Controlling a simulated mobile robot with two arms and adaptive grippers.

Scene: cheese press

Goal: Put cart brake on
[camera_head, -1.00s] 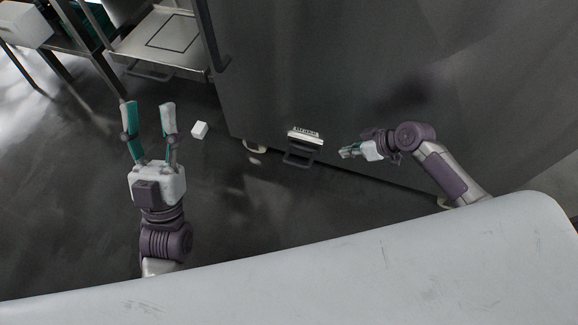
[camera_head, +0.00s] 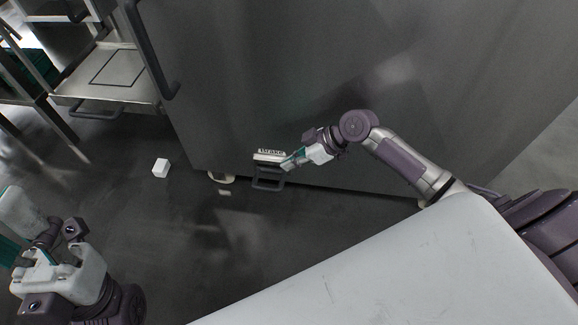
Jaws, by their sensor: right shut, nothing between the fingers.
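The cart (camera_head: 260,90) is a large dark grey metal body with caster wheels at its lower edge. The brake (camera_head: 268,155) is a small pale plate with dark lettering at the cart's bottom edge. A dark looped bar (camera_head: 268,184) hangs below it. My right gripper (camera_head: 289,163) is shut and empty, its fingertips at the right end of the brake plate. I cannot tell whether they touch it. My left gripper (camera_head: 22,232) is at the lower left, far from the brake and partly cut off by the frame, so its opening is unclear.
A small white block (camera_head: 161,168) lies on the dark floor left of the cart. A metal shelf rack (camera_head: 75,85) stands at the upper left. My own pale base fills the lower right. The floor before the brake is clear.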

